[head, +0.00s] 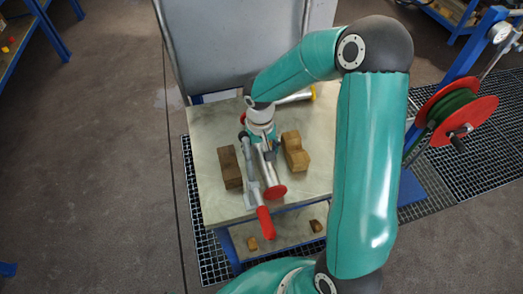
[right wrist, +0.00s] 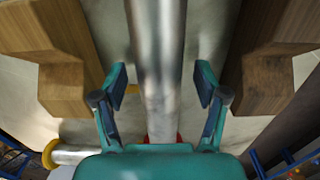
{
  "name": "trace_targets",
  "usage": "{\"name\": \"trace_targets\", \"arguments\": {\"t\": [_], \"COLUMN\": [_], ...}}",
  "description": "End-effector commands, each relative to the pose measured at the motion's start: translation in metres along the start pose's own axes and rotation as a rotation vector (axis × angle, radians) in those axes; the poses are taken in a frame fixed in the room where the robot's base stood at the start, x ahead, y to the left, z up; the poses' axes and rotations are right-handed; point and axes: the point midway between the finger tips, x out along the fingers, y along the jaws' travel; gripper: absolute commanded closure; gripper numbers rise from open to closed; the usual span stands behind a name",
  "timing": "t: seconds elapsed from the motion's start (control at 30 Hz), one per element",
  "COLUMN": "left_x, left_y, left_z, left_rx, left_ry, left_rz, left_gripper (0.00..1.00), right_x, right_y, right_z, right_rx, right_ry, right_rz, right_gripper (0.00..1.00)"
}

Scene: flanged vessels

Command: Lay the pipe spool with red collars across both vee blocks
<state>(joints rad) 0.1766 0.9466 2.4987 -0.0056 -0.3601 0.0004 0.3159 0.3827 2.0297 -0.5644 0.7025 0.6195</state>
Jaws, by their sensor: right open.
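The pipe spool (head: 268,172), a grey tube with a red collar at its near end, lies between the two wooden vee blocks, lengthwise between them rather than across them. The left vee block (head: 230,167) and right vee block (head: 295,151) stand apart on the table. My right gripper (head: 262,140) is over the spool's far part. In the right wrist view its open fingers (right wrist: 160,88) straddle the spool (right wrist: 158,50), with gaps on both sides. A red collar (right wrist: 164,138) shows partly behind the gripper body. My left gripper is not in view.
A red-handled tool (head: 264,221) lies left of the spool and overhangs the table's (head: 215,205) front edge. A pipe with a yellow collar (head: 311,93) lies at the back right. A hose reel (head: 456,115) stands right of the table.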

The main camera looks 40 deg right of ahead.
Motion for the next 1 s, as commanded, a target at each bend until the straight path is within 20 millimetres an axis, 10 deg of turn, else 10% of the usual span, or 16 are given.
{"name": "trace_targets", "arguments": {"t": [0.1,0.53,1.0], "left_x": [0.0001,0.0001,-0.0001], "left_y": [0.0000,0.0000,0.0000], "left_z": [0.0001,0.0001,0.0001], "left_rx": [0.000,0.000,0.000], "left_ry": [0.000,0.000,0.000], "left_rz": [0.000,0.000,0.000], "left_gripper": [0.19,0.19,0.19], "right_x": [-0.0003,-0.0007,-0.0032], "right_y": [-0.0001,-0.0004,-0.0001], "right_z": [-0.0001,-0.0003,-0.0012], "right_rx": [0.000,0.000,0.001], "right_ry": [0.000,0.001,0.004], "right_rz": [0.000,-0.001,-0.001], "right_gripper": [0.31,1.00,1.00]}}
